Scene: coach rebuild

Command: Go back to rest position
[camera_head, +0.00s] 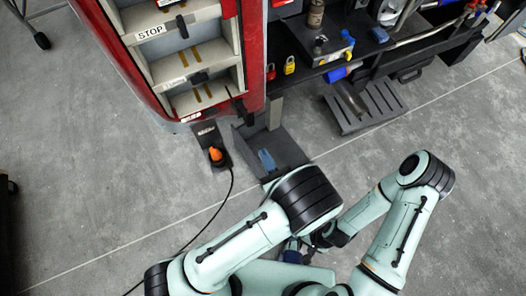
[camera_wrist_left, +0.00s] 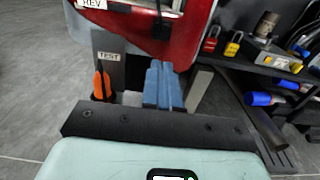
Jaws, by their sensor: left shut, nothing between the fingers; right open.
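My left gripper (camera_head: 267,161) shows only its blue fingertips in the head view, beyond my bent left arm. The left wrist view shows its two blue fingers (camera_wrist_left: 163,85) side by side, shut and empty. My right gripper (camera_head: 293,250) is low in the head view, close to my body and partly hidden by my left arm. Its blue fingers are open, and I see nothing held in them. Both arms are bent.
A red cabinet (camera_head: 253,55) with labelled slots stands ahead. An orange-handled plug (camera_head: 215,154) with a black cable sits beside its base. A dark workbench (camera_head: 375,48) with tools and padlocks is at upper right. Grey floor (camera_head: 90,180) is clear on the left.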

